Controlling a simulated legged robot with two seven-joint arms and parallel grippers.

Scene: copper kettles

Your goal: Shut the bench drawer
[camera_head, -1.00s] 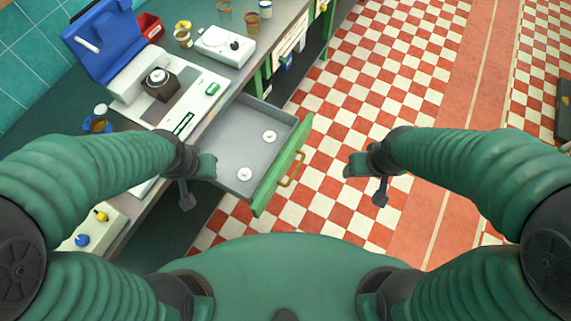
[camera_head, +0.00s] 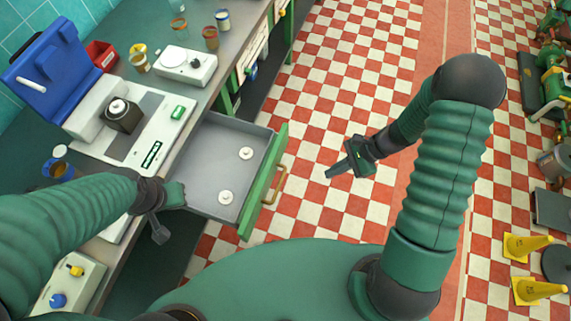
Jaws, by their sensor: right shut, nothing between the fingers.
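The bench drawer stands pulled out from the bench, its grey tray (camera_head: 204,155) open to view. Its green front (camera_head: 254,203) carries a brass handle (camera_head: 274,185) facing the floor side. Two small white round pieces lie in the tray, a farther one (camera_head: 246,153) and a nearer one (camera_head: 226,197). My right gripper (camera_head: 334,172) is shut and empty, over the floor to the right of the handle, apart from it, fingers pointing left towards the drawer. My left gripper (camera_head: 169,212) is open and empty by the drawer's near left corner; whether it touches is unclear.
On the bench are a machine with a blue lid (camera_head: 61,65), a white scale-like box (camera_head: 173,65), a red bin (camera_head: 102,55) and several jars. The checkered floor right of the drawer is clear.

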